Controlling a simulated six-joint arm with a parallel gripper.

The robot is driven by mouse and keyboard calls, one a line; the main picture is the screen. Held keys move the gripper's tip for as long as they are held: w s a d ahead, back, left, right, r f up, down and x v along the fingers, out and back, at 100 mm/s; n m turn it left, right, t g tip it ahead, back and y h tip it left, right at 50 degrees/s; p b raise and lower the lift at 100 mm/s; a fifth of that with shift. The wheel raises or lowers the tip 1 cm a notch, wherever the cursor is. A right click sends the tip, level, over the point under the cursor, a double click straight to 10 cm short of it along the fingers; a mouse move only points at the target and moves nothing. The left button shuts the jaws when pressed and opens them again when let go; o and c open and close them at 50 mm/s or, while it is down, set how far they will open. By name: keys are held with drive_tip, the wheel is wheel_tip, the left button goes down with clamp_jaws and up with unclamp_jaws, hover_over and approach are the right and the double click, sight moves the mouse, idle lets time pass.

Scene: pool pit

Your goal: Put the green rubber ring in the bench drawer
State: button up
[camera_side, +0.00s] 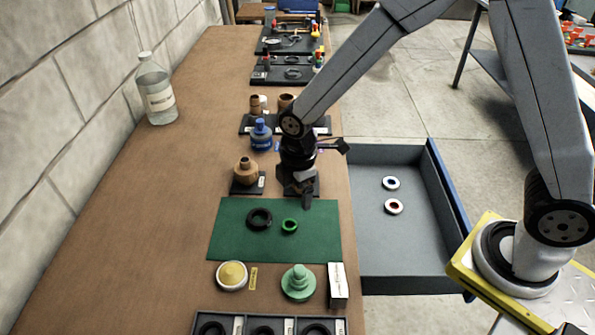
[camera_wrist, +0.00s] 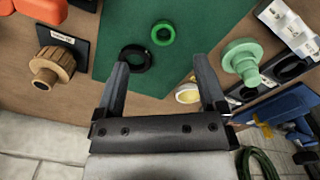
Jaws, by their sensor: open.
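The green rubber ring (camera_side: 289,225) lies flat on a green mat (camera_side: 228,235) on the bench. It also shows in the wrist view (camera_wrist: 163,33). A larger black ring (camera_side: 259,218) lies to its left on the same mat. The bench drawer (camera_side: 402,270) is pulled open at the right of the bench. Two small white rings, one with a blue centre (camera_side: 391,183) and one with a red centre (camera_side: 393,206), lie inside it. My gripper (camera_side: 306,197) is open and empty above the mat's far edge. In the wrist view the ring is beyond the open fingers (camera_wrist: 160,85).
A light green stepped part (camera_side: 298,283), a yellow-topped white round part (camera_side: 232,275) and a white box (camera_side: 338,284) stand near the mat. An orange-brown fitting (camera_side: 246,172) and a blue one (camera_side: 261,134) stand behind it. A clear bottle (camera_side: 155,90) stands by the wall.

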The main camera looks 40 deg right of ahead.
sight(289, 228)
drive_tip(key=shift+w+a+f+n, duration=0.1)
drive_tip(key=shift+a+f+n, duration=0.25)
drive_tip(key=shift+f, duration=0.3)
drive_tip(key=shift+w+a+f+n, duration=0.15)
drive_tip(key=shift+a+f+n, duration=0.2)
drive_tip(key=shift+f, duration=0.25)
drive_tip(key=shift+w+a+f+n, duration=0.1)
drive_tip(key=shift+a+f+n, duration=0.25)
drive_tip(key=shift+f, duration=0.3)
drive_tip(key=shift+d+f, duration=0.1)
drive_tip(key=shift+s+f, duration=0.15)
drive_tip(key=shift+f, duration=2.35)
drive_tip(key=shift+c, duration=0.2)
clamp_jaws()
drive_tip(key=shift+r, duration=0.1)
